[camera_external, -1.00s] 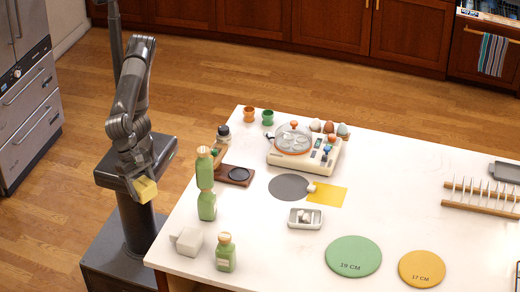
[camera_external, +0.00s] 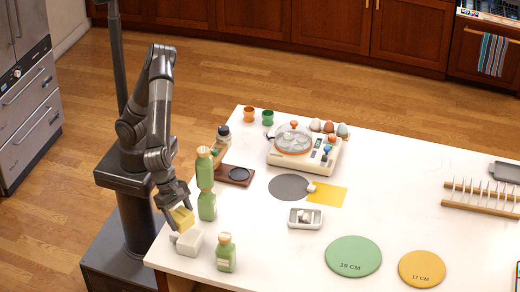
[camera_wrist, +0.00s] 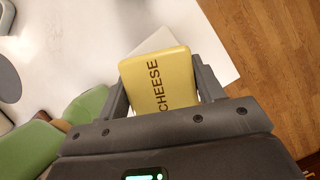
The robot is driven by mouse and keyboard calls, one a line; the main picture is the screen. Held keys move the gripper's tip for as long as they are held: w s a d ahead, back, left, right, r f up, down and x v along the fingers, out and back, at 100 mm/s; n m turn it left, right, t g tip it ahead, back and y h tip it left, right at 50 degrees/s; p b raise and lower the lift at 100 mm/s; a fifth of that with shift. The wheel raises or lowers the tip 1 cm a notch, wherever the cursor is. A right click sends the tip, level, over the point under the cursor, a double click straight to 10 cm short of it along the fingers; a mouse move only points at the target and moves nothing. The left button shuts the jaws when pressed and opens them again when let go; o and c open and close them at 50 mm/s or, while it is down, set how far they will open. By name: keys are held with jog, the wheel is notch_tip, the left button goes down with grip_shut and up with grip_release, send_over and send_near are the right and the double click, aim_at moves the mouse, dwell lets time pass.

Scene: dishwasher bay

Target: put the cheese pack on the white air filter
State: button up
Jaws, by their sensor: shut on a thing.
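The yellow cheese pack (camera_external: 183,220) is held between the fingers of my gripper (camera_external: 178,213), close to the left edge of the white table. In the wrist view the cheese pack (camera_wrist: 157,80) shows its printed face, with one gripper finger on each side. A white block (camera_external: 190,243), seemingly the white air filter, lies on the table just below the pack in the external view. In the wrist view a pale edge of the white block (camera_wrist: 156,42) shows behind the pack, which hides most of it. I cannot tell whether the two touch.
Green bottles stand close by: a stacked pair (camera_external: 206,190) behind, and one bottle (camera_external: 226,254) right of the white block. A small white dish (camera_external: 305,227) and a green disc (camera_external: 353,257) lie farther right. The table's left edge is near.

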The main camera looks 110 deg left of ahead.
aim_at(174, 212)
jog(key=shift+w+f, duration=0.15)
jog(key=shift+f, duration=1.9)
jog(key=shift+f, duration=0.2)
jog(key=o, duration=1.1)
jog(key=shift+a+r, duration=0.1)
jog(key=shift+r, duration=0.45)
jog(key=v, duration=1.1)
jog(key=shift+r, duration=0.15)
jog(key=shift+s, duration=0.25)
